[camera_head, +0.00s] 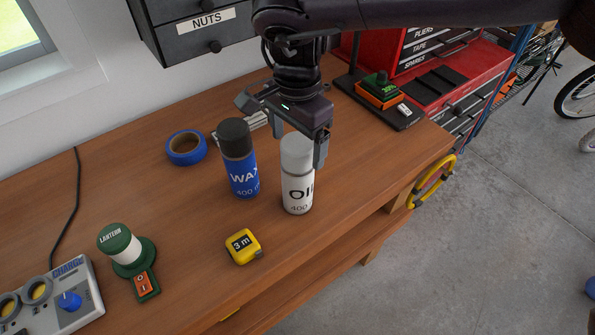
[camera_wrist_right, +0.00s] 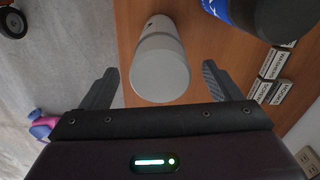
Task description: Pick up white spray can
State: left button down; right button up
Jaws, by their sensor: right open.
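The white spray can (camera_head: 298,182), marked "OIL", stands upright on the wooden workbench. My right gripper (camera_head: 298,142) is above it, pointing down, with its fingers open around the can's top. In the right wrist view the can's pale cap (camera_wrist_right: 160,75) lies between and slightly beyond the two open fingertips (camera_wrist_right: 160,78), with gaps on both sides. The gripper does not hold it. A blue "WAX" can (camera_head: 241,170) with a black cap stands just left of the white can; it also shows in the right wrist view (camera_wrist_right: 262,15). My left gripper is not in view.
On the workbench (camera_head: 330,240) are a yellow tape measure (camera_head: 243,246), blue tape roll (camera_head: 186,148), green lantern (camera_head: 125,247) and charger (camera_head: 60,298). Small labelled blocks (camera_wrist_right: 270,75) lie behind the cans. A red toolbox (camera_head: 440,75) stands at the right. The bench's front edge is near the white can.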

aim_at(298, 177)
notch_tip(298, 177, down, 2)
jog(key=shift+f, duration=0.25)
jog(key=shift+f+p, duration=0.3)
jog(key=shift+f, duration=0.1)
jog(key=c, duration=1)
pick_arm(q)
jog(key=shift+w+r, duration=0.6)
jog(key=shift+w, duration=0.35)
pick_arm(e)
jog(key=shift+r, duration=0.1)
grip_shut()
jog(key=shift+w, duration=0.1)
